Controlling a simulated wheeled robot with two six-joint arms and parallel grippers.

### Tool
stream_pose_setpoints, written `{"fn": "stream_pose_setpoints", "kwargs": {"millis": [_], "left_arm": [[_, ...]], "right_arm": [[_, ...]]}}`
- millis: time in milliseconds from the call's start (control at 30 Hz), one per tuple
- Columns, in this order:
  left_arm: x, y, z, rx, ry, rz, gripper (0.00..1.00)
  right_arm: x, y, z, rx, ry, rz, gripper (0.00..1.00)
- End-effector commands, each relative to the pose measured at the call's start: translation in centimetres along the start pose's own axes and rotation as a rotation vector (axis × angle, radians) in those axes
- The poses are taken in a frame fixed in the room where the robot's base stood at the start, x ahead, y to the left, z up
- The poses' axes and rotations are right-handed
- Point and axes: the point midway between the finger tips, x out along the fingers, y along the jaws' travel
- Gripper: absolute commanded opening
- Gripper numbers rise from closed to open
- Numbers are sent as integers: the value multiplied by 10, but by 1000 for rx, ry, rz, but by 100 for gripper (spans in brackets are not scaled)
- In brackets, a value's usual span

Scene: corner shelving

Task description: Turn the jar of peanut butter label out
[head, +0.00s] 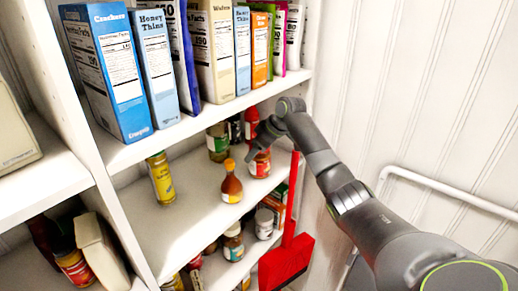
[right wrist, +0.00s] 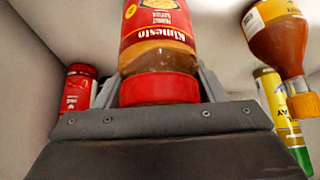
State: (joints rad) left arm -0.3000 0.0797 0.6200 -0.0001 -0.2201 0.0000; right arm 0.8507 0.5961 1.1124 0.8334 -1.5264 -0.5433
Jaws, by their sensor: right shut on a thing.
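The jar of peanut butter (head: 260,165) stands on the middle shelf near its right end, with a red lid and a red and yellow label. In the right wrist view the jar (right wrist: 157,40) appears upside down, its label print facing that camera. My right gripper (head: 264,138) reaches in from the right, and its fingers (right wrist: 158,88) are shut on the jar at the lid end, one on each side. The gripper hides the jar's top in the head view. My left gripper is not in view.
An orange-capped sauce bottle (head: 232,184) stands just left of the jar. A yellow bottle (head: 161,178) is farther left. A small red container (right wrist: 77,88) stands close by in the wrist view. Boxes (head: 161,66) fill the shelf above. A red dustpan (head: 287,255) hangs at right.

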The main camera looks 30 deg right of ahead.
Motion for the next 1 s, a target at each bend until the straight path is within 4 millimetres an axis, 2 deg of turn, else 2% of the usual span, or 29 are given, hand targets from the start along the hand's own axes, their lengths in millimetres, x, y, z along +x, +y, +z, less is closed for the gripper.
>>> {"fn": "stream_pose_setpoints", "kwargs": {"millis": [400,433,600,867,1000], "left_arm": [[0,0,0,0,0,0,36],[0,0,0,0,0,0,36],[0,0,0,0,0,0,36],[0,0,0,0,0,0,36],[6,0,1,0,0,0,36]], "right_arm": [[1,-1,-2,0,3,2,14],[1,-1,-2,0,3,2,65],[1,-1,-1,0,2,2,87],[3,-1,1,3,-3,0,89],[-3,0,2,2,-1,2,89]]}}
